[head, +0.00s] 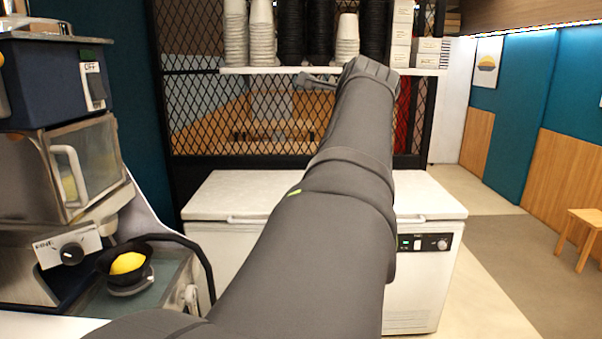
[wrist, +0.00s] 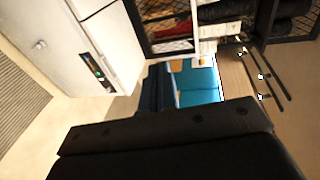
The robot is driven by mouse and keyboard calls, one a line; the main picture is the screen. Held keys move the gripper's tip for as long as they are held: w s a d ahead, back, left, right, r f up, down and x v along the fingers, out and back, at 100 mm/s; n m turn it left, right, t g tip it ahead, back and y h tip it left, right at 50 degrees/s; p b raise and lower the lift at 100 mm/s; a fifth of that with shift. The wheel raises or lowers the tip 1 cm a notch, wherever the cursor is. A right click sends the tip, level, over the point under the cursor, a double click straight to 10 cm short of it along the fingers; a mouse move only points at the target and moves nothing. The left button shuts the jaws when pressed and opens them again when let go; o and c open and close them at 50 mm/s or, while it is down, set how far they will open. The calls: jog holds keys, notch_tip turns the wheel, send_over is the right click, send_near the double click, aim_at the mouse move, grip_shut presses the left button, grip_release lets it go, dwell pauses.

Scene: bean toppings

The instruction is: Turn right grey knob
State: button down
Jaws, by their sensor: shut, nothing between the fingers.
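A small round grey knob (head: 443,244) sits at the right end of the dark control panel (head: 424,243) on the white chest freezer (head: 430,285). The panel also shows in the wrist view (wrist: 97,70), tilted and small, and its knob is not clear there. My gripper (head: 312,79) is small at the far end of my raised arm, in front of the shelf and well above and left of the knob. It is shut and empty, apart from the panel. My arm hides the freezer's middle.
A machine with a black knob (head: 71,252) and a black cup with a yellow heap (head: 128,263) stands at left. A shelf (head: 330,71) holds stacked cups above the freezer. The floor at right is open; a wooden stool (head: 585,222) stands there.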

jog(key=c, duration=2.2)
grip_release()
jog(key=c, duration=1.8)
grip_release()
jog(key=shift+f, duration=0.1)
jog(key=o, duration=1.1)
jog(key=w+a+f+n+g+y, duration=0.1)
jog(key=a+f+n, duration=0.1)
jog(key=w+a+f+n+y, duration=0.1)
jog(key=w+a+f+n, duration=0.1)
jog(key=w+a+f+n+g, duration=0.1)
jog(key=a+f+n, duration=0.1)
jog(key=f+n, duration=0.1)
jog(key=shift+w+a+f+g+y, duration=0.1)
jog(key=shift+w+a+g+y, duration=0.1)
jog(key=shift+g+y, duration=0.15)
jog(key=shift+o, duration=0.2)
jog(key=n+g+y, duration=0.3)
jog(key=n+g, duration=1)
jog(key=n, duration=1.7)
send_near(193, 288)
jog(key=x, duration=1)
jog(key=shift+a+f, duration=0.1)
jog(key=shift+f, duration=0.15)
jog(key=c, duration=0.9)
